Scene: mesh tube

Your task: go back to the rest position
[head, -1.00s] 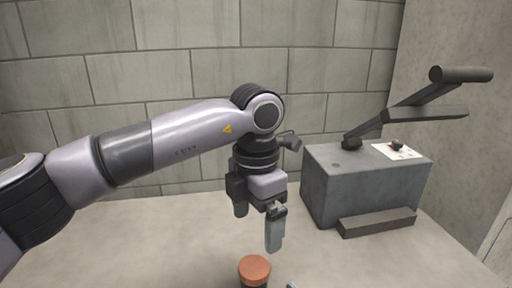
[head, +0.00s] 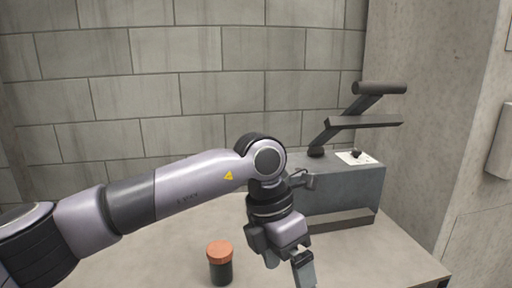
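My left arm comes in from the left and reaches across the table. My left gripper (head: 287,261) points down, to the right of a dark jar (head: 220,270) with an orange-brown lid. The two fingers stand apart with nothing seen between them, though the fingertips lie near the lower edge of the picture. The jar stands upright on the table (head: 372,258), apart from the gripper. My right gripper is not in the picture.
A grey box-like machine (head: 345,193) with dark lever arms (head: 352,122) and a white label stands behind my gripper. A block wall (head: 200,70) closes the back, and a concrete wall (head: 430,120) the right. The table's right front is clear.

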